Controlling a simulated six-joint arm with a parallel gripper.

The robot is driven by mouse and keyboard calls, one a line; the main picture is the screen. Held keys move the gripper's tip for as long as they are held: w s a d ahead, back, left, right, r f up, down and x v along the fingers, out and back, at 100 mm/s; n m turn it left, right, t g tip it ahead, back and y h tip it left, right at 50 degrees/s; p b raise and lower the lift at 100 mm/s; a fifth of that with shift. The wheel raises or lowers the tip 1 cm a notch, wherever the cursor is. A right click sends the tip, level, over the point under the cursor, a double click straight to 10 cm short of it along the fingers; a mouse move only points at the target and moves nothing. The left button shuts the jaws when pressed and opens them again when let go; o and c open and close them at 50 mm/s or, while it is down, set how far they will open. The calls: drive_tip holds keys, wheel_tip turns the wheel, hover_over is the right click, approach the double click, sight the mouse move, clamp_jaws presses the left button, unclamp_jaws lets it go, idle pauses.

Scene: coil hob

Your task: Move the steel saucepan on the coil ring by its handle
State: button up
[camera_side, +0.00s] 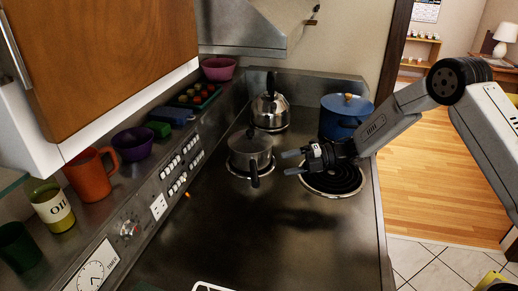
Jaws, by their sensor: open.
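The steel saucepan (251,154) with a lid and dark knob stands on a coil ring near the middle of the hob. Its dark handle (255,176) points toward the front of the picture. My gripper (289,162) is open and empty. It is to the right of the saucepan, its fingers pointing left toward the handle and apart from it in the picture. A bare black coil ring (340,182) lies beneath and to the right of my gripper, partly hidden by it.
A steel kettle (270,109) and a blue pot (343,120) with a lid stand behind. The front of the hob (270,250) is clear.

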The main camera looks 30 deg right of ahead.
idle(0.6)
drive_tip(key=s+d+r+m+t+h, duration=0.25)
drive_tip(key=m+h, duration=0.35)
drive_tip(key=m, duration=0.3)
drive_tip(key=s+d+r+m+t+h, duration=0.1)
drive_tip(key=s+d+m+h, duration=0.25)
drive_tip(key=m+h, duration=0.4)
drive_tip(key=s+f+m+g, duration=0.2)
drive_tip(key=s+m+g, duration=0.6)
drive_tip(key=s+m, duration=0.5)
drive_tip(key=s, duration=0.7)
drive_tip(key=shift+s+d+h, duration=0.2)
drive_tip(key=shift+s+h, duration=0.15)
drive_tip(key=shift+s, duration=0.05)
